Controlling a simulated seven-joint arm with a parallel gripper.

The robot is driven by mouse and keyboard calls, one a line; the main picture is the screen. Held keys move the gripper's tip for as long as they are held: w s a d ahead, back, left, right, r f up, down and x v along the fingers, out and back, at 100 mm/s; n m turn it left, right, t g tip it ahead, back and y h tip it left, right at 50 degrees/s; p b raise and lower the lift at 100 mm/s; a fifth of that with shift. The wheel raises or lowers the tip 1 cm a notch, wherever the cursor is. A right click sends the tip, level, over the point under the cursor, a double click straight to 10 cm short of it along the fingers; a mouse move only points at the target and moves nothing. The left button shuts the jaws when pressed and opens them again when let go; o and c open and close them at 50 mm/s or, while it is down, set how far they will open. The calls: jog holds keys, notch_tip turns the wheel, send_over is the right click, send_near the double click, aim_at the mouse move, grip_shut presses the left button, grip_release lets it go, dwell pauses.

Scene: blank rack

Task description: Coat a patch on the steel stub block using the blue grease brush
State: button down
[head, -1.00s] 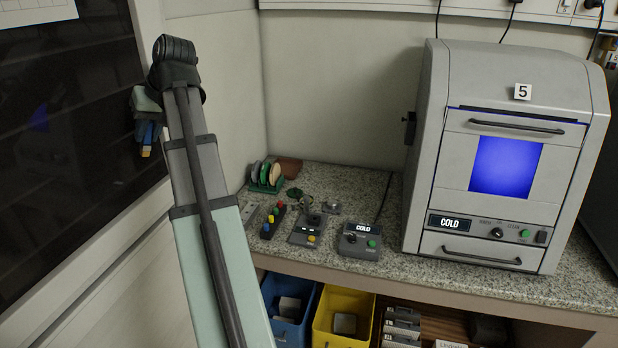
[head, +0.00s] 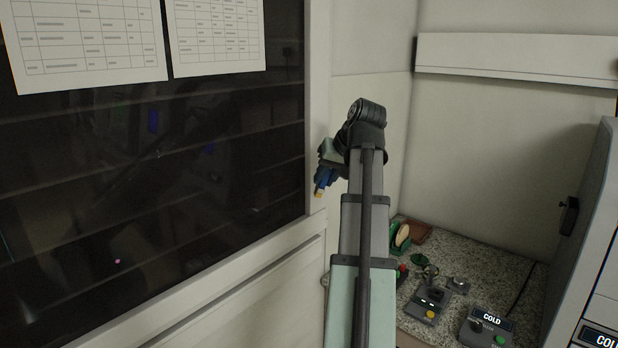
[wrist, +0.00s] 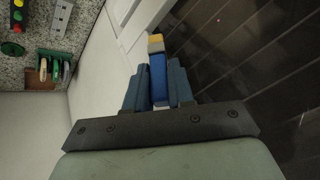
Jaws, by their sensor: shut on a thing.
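My gripper (wrist: 157,88) is shut on the blue grease brush (wrist: 158,77), with one finger on either side of the blue handle. The brush's yellow-tan end (wrist: 155,43) points away from the gripper. In the head view the gripper (head: 325,174) is raised beside the dark glazed cabinet front, with the brush (head: 320,186) hanging tilted below it. The brush is clear of the counter. Small metal pieces stand on the counter at lower right, but I cannot tell which is the steel stub block.
The dark cabinet (head: 150,180) with shelves fills the left. A grey machine (head: 597,240) stands at the right edge.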

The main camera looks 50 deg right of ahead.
jog(key=s+d+f+m+h, duration=0.1)
jog(key=s+d+f+m, duration=0.1)
jog(key=s+d+f, duration=0.7)
jog(key=s+d+f+m+g+h, duration=0.15)
jog(key=s+d+f, duration=0.45)
jog(key=s+d, duration=0.6)
jog(key=s+d+f+m+h, duration=0.1)
jog(key=s+d+f+m, duration=0.1)
jog(key=s+d+f, duration=0.8)
jog(key=s+d+f+n+t+y, duration=0.1)
jog(key=d+f+n+y, duration=0.2)
jog(key=n, duration=0.3)
jog(key=shift+s+d+f+n+t+y, duration=0.3)
jog(key=shift+s+d+n+t+y, duration=0.1)
jog(key=shift+d, duration=0.4)
